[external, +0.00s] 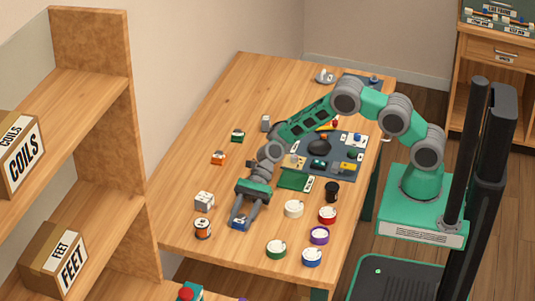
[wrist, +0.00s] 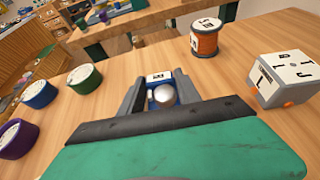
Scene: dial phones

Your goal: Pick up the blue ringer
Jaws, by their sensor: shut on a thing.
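The blue ringer (wrist: 161,92) is a small blue block with a silver dome and a white label. It sits between the two fingers of my gripper (wrist: 160,95) in the wrist view, and the fingers are shut on it. In the external view the ringer (external: 239,222) shows at the tips of my gripper (external: 246,213), near the front left of the table. I cannot tell whether it touches the table or is slightly lifted. The fingers hide part of its sides.
A white and grey cube (external: 204,201) and an orange spool (external: 203,228) stand close to the left. Several round coloured dials, such as the green one (external: 276,249), stand to the right. A grey mat with parts (external: 345,172) lies behind. The wooden table (external: 215,120) is bare at far left.

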